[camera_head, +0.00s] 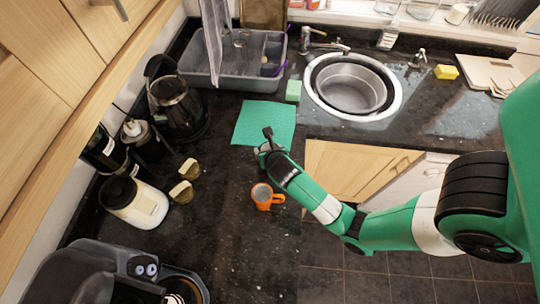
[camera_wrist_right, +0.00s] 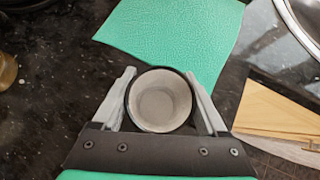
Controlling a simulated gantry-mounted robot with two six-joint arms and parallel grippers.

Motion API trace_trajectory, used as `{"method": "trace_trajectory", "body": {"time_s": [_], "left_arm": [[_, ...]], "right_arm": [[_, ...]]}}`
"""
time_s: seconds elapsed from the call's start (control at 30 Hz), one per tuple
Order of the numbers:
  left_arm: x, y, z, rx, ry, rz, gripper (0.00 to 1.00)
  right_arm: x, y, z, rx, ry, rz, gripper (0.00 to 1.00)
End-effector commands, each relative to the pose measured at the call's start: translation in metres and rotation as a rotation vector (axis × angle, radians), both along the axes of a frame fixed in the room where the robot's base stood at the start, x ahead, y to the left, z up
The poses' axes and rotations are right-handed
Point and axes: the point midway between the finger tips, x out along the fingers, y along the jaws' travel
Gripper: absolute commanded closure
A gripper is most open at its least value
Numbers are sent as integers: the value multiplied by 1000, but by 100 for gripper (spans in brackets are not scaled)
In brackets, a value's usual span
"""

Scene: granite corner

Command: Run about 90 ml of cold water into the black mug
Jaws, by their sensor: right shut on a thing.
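In the right wrist view the black mug (camera_wrist_right: 160,99) stands between my right gripper's two pale fingers (camera_wrist_right: 160,76). I see its dark rim and pale grey inside, with no water visible. In the head view my right gripper (camera_head: 268,147) is shut on it at the near edge of the green mat (camera_head: 255,120), and largely hides the mug. I cannot tell whether the mug touches the counter. The faucet (camera_head: 322,43) stands behind the round metal sink (camera_head: 311,88), up and right of the gripper. My left gripper is not in view.
An orange mug (camera_head: 262,197) stands just in front of the right gripper. A green sponge (camera_head: 293,91) lies between mat and sink. A grey dish rack (camera_head: 205,78) is at the back. A kettle (camera_head: 178,105) and a coffee machine (camera_head: 120,270) are on the left.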

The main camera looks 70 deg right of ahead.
Motion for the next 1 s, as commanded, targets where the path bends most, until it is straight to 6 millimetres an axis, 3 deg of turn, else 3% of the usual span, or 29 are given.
{"method": "trace_trajectory", "body": {"time_s": [0.03,0.17,0.57,0.73,0.93,1.0], "left_arm": [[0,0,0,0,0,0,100],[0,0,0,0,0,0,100],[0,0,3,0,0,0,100],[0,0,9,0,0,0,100],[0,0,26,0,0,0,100],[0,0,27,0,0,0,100]], "right_arm": [[0,0,0,0,0,0,68],[0,0,0,0,0,0,92],[0,0,10,-1,-2,-1,93],[0,1,39,-2,-6,1,93],[-35,32,95,-2,-8,4,93],[-53,47,102,0,-2,8,93]]}}
